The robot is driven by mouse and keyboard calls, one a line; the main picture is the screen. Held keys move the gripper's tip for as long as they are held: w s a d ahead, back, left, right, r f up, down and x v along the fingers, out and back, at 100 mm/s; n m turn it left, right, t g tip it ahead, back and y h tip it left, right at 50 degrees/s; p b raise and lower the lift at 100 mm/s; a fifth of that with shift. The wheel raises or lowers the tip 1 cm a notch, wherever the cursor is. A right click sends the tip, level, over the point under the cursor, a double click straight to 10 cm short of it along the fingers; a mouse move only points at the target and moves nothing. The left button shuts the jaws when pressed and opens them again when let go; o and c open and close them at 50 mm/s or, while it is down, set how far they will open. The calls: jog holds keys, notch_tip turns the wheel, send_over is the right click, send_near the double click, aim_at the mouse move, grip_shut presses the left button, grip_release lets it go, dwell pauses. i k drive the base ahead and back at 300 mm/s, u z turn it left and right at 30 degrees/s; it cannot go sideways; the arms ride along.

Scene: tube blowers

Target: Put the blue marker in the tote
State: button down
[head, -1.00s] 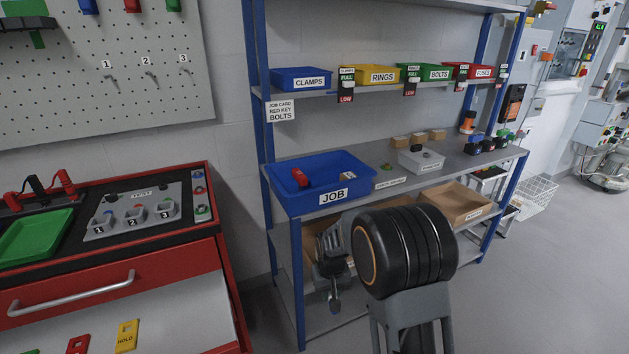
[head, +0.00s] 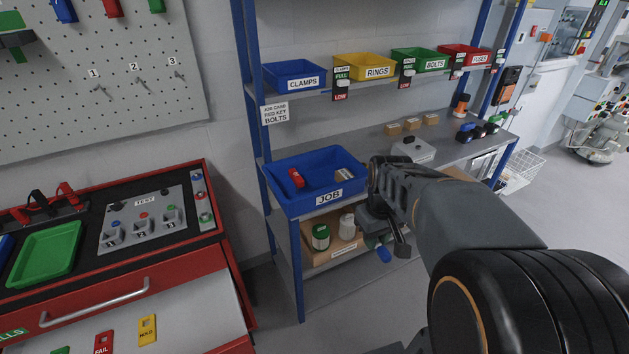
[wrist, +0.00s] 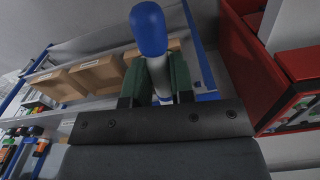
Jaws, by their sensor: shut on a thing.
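The blue tote labelled JOB (head: 297,206) stands at the left end of the middle shelf in the head view. A red item (head: 296,178) and a small pale item (head: 344,174) lie inside it. My gripper (head: 382,238) is just right of and below the tote, in front of the shelf. It is shut on the blue marker (wrist: 149,30), whose blue cap and pale body show between the dark green fingers in the wrist view. The marker's blue end also shows below my gripper in the head view (head: 384,254). The marker is outside the tote.
A cardboard box (head: 338,250) with a green-labelled can (head: 320,236) and a white bottle (head: 347,226) sits on the shelf below. A grey box (head: 412,149) is right of the tote. A red bench (head: 225,250) is at left. Labelled bins line the upper shelf.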

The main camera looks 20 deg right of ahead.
aim_at(324, 180)
jog(key=i, duration=0.95)
